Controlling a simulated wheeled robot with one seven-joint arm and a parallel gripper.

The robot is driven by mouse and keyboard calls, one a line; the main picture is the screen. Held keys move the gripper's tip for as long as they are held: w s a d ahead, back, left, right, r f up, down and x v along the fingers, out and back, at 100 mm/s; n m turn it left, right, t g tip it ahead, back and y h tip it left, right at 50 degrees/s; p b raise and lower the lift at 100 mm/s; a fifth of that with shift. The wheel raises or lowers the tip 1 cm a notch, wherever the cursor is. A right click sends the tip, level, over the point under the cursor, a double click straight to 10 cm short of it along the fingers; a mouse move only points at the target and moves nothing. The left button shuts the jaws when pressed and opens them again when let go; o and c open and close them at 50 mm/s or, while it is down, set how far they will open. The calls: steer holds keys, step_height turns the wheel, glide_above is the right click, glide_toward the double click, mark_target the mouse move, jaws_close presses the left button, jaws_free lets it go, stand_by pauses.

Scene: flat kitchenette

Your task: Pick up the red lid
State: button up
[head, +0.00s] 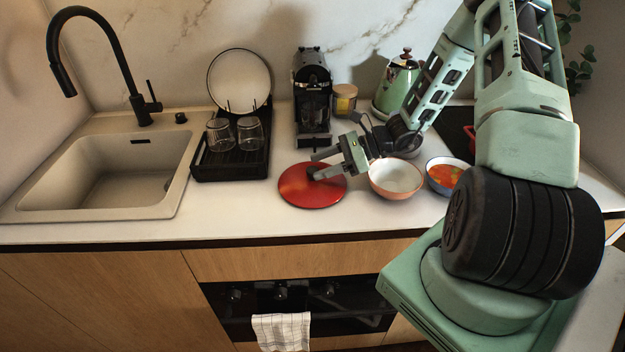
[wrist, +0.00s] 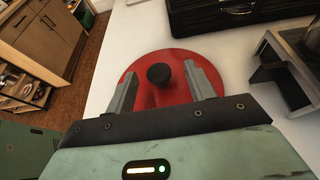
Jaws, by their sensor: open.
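The red lid (head: 308,192) lies flat on the white counter, between the dish rack and the bowls. In the wrist view the red lid (wrist: 175,62) has a round dark knob (wrist: 159,74) at its middle. My gripper (head: 318,164) is open above the lid. In the wrist view my gripper (wrist: 160,85) has its two fingers on either side of the knob, with gaps between them and it. The fingers hide part of the lid in both views, and the head view shows the knob only partly at best.
A white and orange bowl (head: 396,180) stands close right of the lid, with a bowl of orange food (head: 444,174) beyond it. A dish rack (head: 232,160) with two glasses and a plate is at left. A coffee machine (head: 312,95) stands behind. The counter's front edge is near.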

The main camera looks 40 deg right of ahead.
mark_target(311, 169)
steer(key=p+x, duration=0.1)
steer(key=x, duration=0.2)
steer(key=shift+a+p, duration=0.3)
steer(key=shift+a, duration=0.1)
steer(key=shift+w+a+f, duration=0.3)
steer(key=shift+a+f, duration=0.1)
jaws_close()
steer(key=shift+r, duration=0.15)
